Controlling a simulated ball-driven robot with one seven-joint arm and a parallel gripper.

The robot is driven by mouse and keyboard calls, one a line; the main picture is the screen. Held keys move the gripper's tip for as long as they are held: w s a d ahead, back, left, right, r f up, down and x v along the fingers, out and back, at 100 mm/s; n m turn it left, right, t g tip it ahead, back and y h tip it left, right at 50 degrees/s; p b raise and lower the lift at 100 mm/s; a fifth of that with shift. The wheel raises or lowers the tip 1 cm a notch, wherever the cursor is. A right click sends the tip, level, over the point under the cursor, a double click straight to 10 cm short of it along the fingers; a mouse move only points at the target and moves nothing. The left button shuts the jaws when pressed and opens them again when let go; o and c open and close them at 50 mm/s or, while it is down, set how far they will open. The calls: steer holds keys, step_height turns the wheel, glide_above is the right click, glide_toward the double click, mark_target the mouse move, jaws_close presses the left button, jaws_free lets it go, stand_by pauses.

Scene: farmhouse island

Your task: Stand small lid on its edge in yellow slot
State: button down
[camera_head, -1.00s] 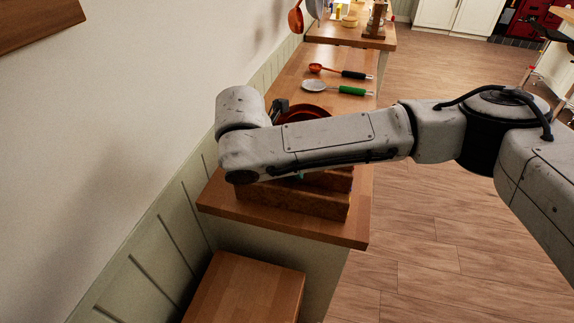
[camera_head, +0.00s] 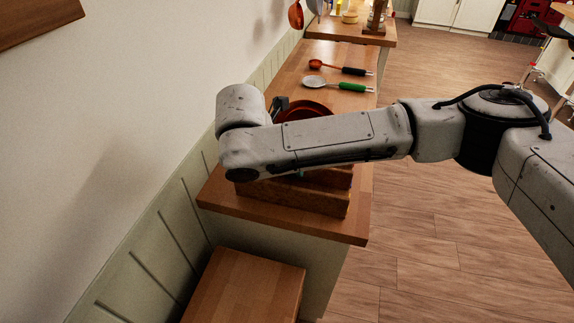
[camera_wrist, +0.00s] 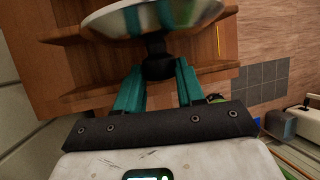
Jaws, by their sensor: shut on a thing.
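In the wrist view my gripper (camera_wrist: 159,72), with teal fingers, is shut on the black knob of the small lid (camera_wrist: 112,22). The lid is a grey metal disc, seen at a steep slant and cut by the top of the picture. It is at the wooden rack (camera_wrist: 45,68); I cannot tell whether its edge touches the rack. A thin yellow mark (camera_wrist: 218,40) shows on the wood to the right of the lid. In the head view my arm hides the lid and nearly all of the gripper; the rack (camera_head: 290,196) shows below the arm.
A dark red round piece (camera_head: 306,108) is behind my arm. A ladle with a black handle (camera_head: 352,71) and a spoon with a green handle (camera_head: 350,87) lie farther back on the counter. The wall is close on the left; open floor (camera_head: 440,240) is on the right.

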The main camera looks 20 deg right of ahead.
steer(key=shift+f+b, duration=0.3)
steer(key=shift+f, duration=0.6)
stand_by(0.6)
steer(key=c, duration=0.6)
jaws_free()
steer(key=shift+c, duration=0.2)
steer(key=o, duration=0.5)
steer(key=shift+s+f, duration=0.1)
steer(key=shift+a, duration=0.1)
